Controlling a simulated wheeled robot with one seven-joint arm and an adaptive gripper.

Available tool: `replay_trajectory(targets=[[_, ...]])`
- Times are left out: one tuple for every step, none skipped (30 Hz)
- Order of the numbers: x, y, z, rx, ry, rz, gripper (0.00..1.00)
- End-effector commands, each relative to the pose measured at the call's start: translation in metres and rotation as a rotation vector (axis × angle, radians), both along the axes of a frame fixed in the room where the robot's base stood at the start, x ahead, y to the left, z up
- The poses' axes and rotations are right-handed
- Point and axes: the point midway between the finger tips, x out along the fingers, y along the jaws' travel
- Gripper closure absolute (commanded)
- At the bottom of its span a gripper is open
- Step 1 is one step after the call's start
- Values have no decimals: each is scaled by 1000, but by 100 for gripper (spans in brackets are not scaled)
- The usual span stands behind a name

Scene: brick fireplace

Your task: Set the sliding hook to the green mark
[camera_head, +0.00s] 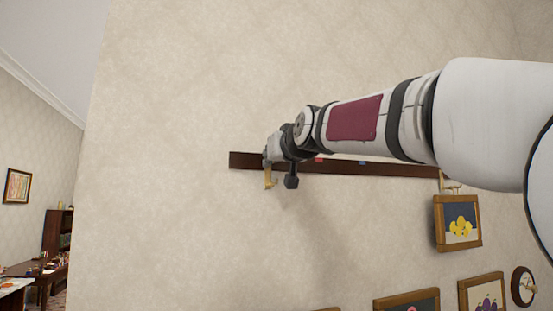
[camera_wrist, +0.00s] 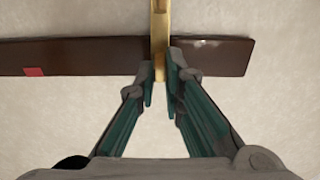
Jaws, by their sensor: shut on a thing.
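A dark wooden rail (camera_head: 243,160) runs along the wall, and it also crosses the wrist view (camera_wrist: 90,56). A brass sliding hook (camera_head: 270,180) sits on it near the rail's left end in the head view. In the wrist view the hook (camera_wrist: 160,35) stands across the rail, between my fingertips. My gripper (camera_wrist: 161,82) is shut on the hook. My gripper (camera_head: 270,158) and arm cover part of the rail in the head view. I cannot make out a green mark in either view.
A red mark (camera_wrist: 34,71) is on the rail, apart from the hook; it also shows in the head view (camera_head: 319,159). Another brass hook (camera_head: 450,186) is at the rail's right end, above a framed fruit picture (camera_head: 458,223). The wall left of the rail is bare.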

Motion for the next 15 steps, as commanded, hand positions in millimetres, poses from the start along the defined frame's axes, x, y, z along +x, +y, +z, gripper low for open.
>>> replay_trajectory(targets=[[-2, 4, 0, 1, 1, 8, 100], [-2, 4, 0, 1, 1, 8, 100], [-2, 5, 0, 1, 2, 9, 100], [-2, 5, 0, 1, 2, 9, 100], [-2, 5, 0, 1, 2, 9, 100], [-2, 5, 0, 1, 2, 10, 100], [-2, 5, 0, 1, 2, 10, 84], [-3, 6, 0, 1, 2, 10, 77], [-2, 5, 0, 1, 2, 10, 70], [-2, 5, 0, 1, 2, 9, 70], [-2, 5, 0, 1, 2, 9, 70], [-2, 4, 0, 1, 2, 8, 70], [-2, 4, 0, 1, 2, 8, 70], [-2, 4, 0, 1, 2, 7, 70], [-2, 4, 0, 1, 2, 7, 70]])
